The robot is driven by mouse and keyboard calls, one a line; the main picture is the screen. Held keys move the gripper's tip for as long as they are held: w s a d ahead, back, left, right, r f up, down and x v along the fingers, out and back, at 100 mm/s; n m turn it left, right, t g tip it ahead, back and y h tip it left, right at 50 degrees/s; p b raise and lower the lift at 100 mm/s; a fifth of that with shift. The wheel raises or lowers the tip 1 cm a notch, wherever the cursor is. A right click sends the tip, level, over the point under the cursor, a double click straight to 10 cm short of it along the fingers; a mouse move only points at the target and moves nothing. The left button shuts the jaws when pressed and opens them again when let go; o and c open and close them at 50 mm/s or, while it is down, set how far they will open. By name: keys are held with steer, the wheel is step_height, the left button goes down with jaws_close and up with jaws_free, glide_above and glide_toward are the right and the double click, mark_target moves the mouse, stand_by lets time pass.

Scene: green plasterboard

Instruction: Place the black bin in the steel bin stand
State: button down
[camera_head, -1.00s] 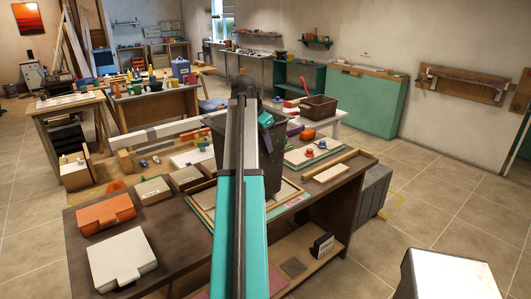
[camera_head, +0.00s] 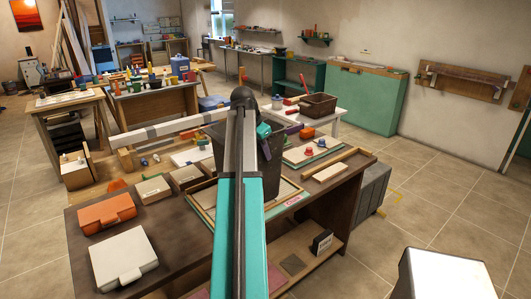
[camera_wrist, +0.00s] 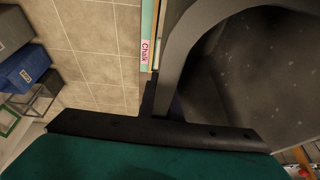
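The black bin (camera_head: 272,170) is upright on the near workbench in the head view, partly hidden behind my arm. My gripper (camera_head: 264,132) is at the bin's top edge, mostly hidden by my arm. In the wrist view the bin (camera_wrist: 255,75) fills the right side, its curved rim and speckled inside close to the dark finger bar (camera_wrist: 155,130). I cannot tell whether the fingers are closed on the rim. A thin dark frame (camera_wrist: 42,97) stands on the floor at the left of the wrist view; I cannot tell if it is the steel bin stand.
The workbench holds an orange case (camera_head: 107,213), a white case (camera_head: 123,259), small trays and a wooden block (camera_head: 330,172). A blue box (camera_wrist: 25,68) stands near the dark frame. A white-topped block (camera_head: 447,274) is at lower right. Tiled floor right of the bench is mostly clear.

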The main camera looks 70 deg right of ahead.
steer(key=shift+f, duration=0.1)
steer(key=c, duration=2)
jaws_free()
steer(key=shift+r, duration=0.25)
steer(key=shift+b+v, duration=1.25)
steer(key=shift+v, duration=4.65)
